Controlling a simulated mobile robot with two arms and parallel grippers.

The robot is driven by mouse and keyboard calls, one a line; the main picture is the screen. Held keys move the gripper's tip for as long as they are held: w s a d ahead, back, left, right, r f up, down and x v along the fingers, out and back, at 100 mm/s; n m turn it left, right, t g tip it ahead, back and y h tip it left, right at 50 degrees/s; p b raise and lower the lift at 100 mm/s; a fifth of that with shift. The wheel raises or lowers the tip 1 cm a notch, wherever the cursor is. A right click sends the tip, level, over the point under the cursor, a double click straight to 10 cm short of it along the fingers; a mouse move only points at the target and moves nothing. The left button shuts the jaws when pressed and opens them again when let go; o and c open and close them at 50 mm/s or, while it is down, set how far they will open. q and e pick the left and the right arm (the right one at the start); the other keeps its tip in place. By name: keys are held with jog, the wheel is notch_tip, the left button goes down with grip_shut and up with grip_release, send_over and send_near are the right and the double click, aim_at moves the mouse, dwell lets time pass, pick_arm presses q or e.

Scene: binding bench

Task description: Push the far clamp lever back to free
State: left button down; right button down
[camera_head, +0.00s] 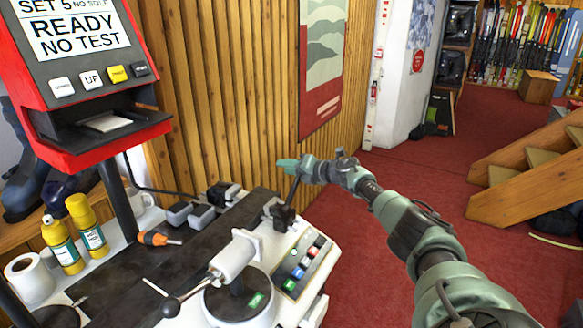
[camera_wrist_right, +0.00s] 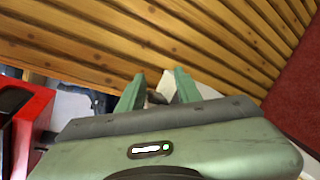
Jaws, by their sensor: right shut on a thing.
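The far clamp (camera_head: 284,214) is a dark block at the far end of the bench. Its thin dark lever (camera_head: 294,190) stands up, slightly tilted, and its top runs up to my right gripper (camera_head: 287,164). My right gripper's green fingers are shut on the lever's top, which they partly hide. In the right wrist view the fingers (camera_wrist_right: 157,92) stand either side of a small dark end of the lever (camera_wrist_right: 155,98). My left gripper is not in view.
A red display machine (camera_head: 110,147), yellow bottles (camera_head: 85,222) and an orange screwdriver (camera_head: 155,239) are at left. Slatted wood wall (camera_head: 225,90) stands behind; red floor lies open at right.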

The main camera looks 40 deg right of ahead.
aim_at(293, 189)
jog(key=shift+w+a+f, duration=0.2)
jog(key=shift+a+f, duration=0.05)
jog(key=shift+a, duration=0.3)
jog(key=c, duration=1)
grip_release()
jog(key=shift+f, duration=0.1)
jog(key=shift+o, duration=0.2)
jog(key=shift+s, duration=0.1)
jog(key=v, duration=0.5)
jog(key=d+b+v, duration=0.1)
jog(key=v, duration=0.1)
jog(key=shift+s, duration=0.2)
jog(key=shift+s+d+r, duration=0.15)
jog(key=shift+s+r, duration=0.05)
jog(key=shift+s, duration=0.1)
